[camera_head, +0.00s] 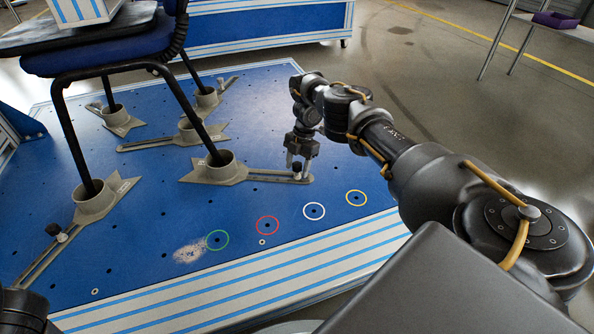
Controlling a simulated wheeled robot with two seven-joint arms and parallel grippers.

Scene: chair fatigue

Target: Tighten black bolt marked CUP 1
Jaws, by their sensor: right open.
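A black bolt (297,168) stands at the outer end of a slotted grey bracket (258,173). That bracket runs right from the front right cup (222,170), which holds a chair leg. My right gripper (298,162) points down over this bolt, open, with its fingers apart on either side of the bolt head. I cannot tell whether they touch it. Another black bolt (62,237) sits on the slotted bracket of the front left cup (94,203). The cup markings are too small to read. My left gripper is out of view.
The blue chair (100,59) stands with its legs in cups on the blue platform (150,235). Green, red, white and yellow rings (357,198) mark holes along the front edge. A table (560,30) with a purple tray stands at the back right.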

